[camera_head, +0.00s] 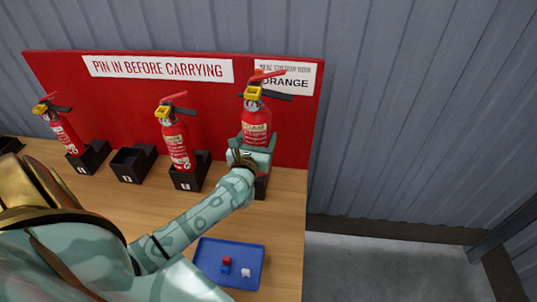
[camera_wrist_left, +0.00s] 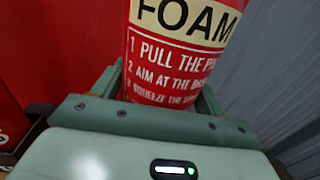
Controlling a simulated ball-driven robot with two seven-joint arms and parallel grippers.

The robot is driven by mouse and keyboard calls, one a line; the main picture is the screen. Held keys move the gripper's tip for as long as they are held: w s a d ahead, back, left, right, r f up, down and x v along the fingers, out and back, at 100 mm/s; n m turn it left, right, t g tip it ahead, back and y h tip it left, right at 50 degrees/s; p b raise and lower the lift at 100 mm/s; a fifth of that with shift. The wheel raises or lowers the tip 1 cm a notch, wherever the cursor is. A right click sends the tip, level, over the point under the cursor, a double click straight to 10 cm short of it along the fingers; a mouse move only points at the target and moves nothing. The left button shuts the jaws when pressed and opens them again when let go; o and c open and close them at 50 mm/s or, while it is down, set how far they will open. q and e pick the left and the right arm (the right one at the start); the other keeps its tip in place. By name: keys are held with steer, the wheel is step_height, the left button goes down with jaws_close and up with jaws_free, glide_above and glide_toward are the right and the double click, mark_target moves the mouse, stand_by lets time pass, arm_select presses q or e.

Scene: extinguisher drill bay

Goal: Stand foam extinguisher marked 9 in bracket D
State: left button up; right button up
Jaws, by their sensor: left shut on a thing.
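My left gripper (camera_head: 252,152) is shut around the body of a red extinguisher (camera_head: 257,118) at the right end of the row. In the left wrist view this extinguisher (camera_wrist_left: 180,60) reads FOAM on a cream band, between the two green fingers; no number is legible. It stands roughly upright. A dark bracket (camera_head: 261,188) shows just below my gripper, which hides the extinguisher's base, so I cannot tell if it is seated. An empty black bracket (camera_head: 133,163) stands further left. Bracket letters are too small to read surely. My right gripper is not in view.
Other red extinguishers stand in brackets, one in the middle (camera_head: 177,140) and one at the left (camera_head: 66,132). A blue tray (camera_head: 210,268) with small items lies near the table's right edge. A red backboard (camera_head: 215,105) with signs rises behind.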

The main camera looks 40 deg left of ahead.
arm_select(q)
steer(key=w+a+f+n+y+b, duration=0.1)
steer(key=w+a+f+b, duration=0.1)
steer(key=a+f+b, duration=0.2)
steer(key=shift+a+g+y, duration=0.3)
steer(key=shift+a+y, duration=0.05)
steer(key=shift+y, duration=0.05)
stand_by(0.6)
steer(key=shift+d, duration=0.1)
stand_by(1.2)
steer(key=shift+f+b, duration=0.6)
steer(key=shift+f, duration=0.3)
stand_by(0.3)
steer(key=shift+f+b, duration=0.35)
stand_by(0.4)
steer(key=shift+f+b, duration=0.3)
steer(key=shift+f, duration=0.05)
steer(key=shift+f+b, duration=0.45)
steer(key=shift+f, duration=0.05)
stand_by(0.4)
